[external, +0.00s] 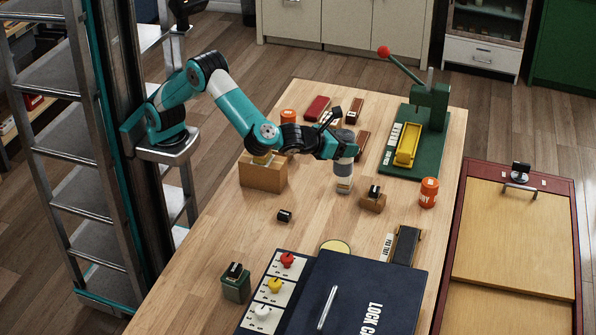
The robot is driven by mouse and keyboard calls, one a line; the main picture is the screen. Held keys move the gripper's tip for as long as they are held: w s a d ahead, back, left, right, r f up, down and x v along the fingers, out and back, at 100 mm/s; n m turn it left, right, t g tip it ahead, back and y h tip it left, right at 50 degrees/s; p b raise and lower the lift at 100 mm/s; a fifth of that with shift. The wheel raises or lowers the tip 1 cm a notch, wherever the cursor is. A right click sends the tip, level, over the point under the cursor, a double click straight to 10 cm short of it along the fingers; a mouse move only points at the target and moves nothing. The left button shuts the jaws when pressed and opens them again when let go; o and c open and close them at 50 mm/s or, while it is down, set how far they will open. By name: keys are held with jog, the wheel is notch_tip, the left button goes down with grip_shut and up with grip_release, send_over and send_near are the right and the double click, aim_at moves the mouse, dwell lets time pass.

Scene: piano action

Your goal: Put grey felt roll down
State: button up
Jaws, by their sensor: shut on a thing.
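My gripper (335,147) is at the end of the teal arm, above the middle of the table. It is shut on the grey felt roll (345,168), which is upright below and beside the dark jaws. A paler band shows near the lower end of the roll. I cannot tell from this view whether its bottom touches the table or hangs just above it. The jaws hide part of the roll's upper side.
A wooden block (263,175) stands left of my gripper. A small wooden stand (373,203) and an orange tin (429,193) are to the right. A green press (428,110) is behind. A dark blue case (360,295) fills the front.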

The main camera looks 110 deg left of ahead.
jog(key=f, duration=1.9)
jog(key=shift+w+a+f, duration=0.1)
jog(key=shift+w+f, duration=0.1)
jog(key=shift+f, duration=0.15)
jog(key=shift+f, duration=0.1)
jog(key=o, duration=0.9)
jog(key=shift+o, duration=0.2)
